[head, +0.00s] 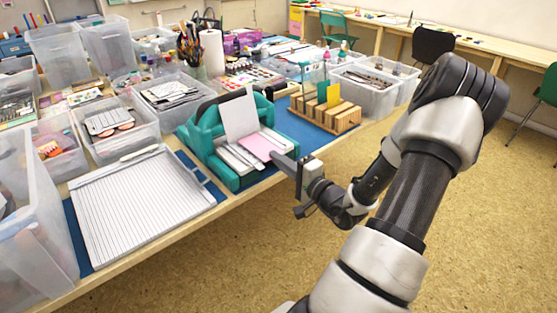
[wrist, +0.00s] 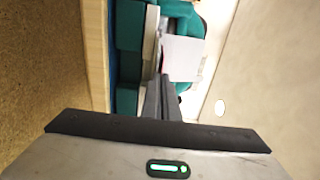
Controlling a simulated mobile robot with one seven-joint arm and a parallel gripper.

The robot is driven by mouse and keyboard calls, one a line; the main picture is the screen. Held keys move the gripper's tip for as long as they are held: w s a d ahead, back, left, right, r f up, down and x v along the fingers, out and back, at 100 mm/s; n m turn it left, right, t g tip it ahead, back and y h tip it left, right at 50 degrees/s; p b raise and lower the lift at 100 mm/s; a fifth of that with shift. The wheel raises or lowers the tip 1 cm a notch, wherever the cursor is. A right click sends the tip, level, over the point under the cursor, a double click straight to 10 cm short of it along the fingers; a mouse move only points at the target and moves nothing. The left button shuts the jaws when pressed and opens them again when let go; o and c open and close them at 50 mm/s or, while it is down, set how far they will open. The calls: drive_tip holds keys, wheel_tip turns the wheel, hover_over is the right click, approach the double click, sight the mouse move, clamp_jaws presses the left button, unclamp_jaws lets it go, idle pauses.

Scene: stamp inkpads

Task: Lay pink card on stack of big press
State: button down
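The big press (head: 204,140) is teal and stands on the table. A white sheet (head: 240,117) rises from it, and a stack of white layers (head: 236,158) lies at its front. The pink card (head: 261,147) is over that stack, close to flat; I cannot tell whether it touches it. My gripper (head: 282,161) comes in from the right at the card's near right edge. In the wrist view its fingers (wrist: 162,92) are close together, with the card's thin edge (wrist: 161,62) at their tips. The fingers partly hide the card there.
A wooden rack (head: 325,115) with yellow and green cards stands right of the press. A ruled white board (head: 140,205) lies left of it on a blue mat. Clear bins (head: 115,130) crowd the table behind. The table's front edge is just below the press.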

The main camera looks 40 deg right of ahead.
drive_tip(key=shift+f+b, duration=0.4)
drive_tip(key=shift+b, duration=0.2)
idle(0.7)
drive_tip(key=c, duration=2)
unclamp_jaws()
drive_tip(key=shift+s+d, duration=0.15)
drive_tip(key=shift+s, duration=2.35)
drive_tip(key=shift+s, duration=0.15)
drive_tip(key=s, duration=0.5)
drive_tip(key=s+p, duration=0.1)
drive_tip(key=s, duration=0.5)
drive_tip(key=s+d, duration=0.1)
drive_tip(key=s, duration=0.5)
drive_tip(key=shift+d+p, duration=0.1)
drive_tip(key=shift+p, duration=0.25)
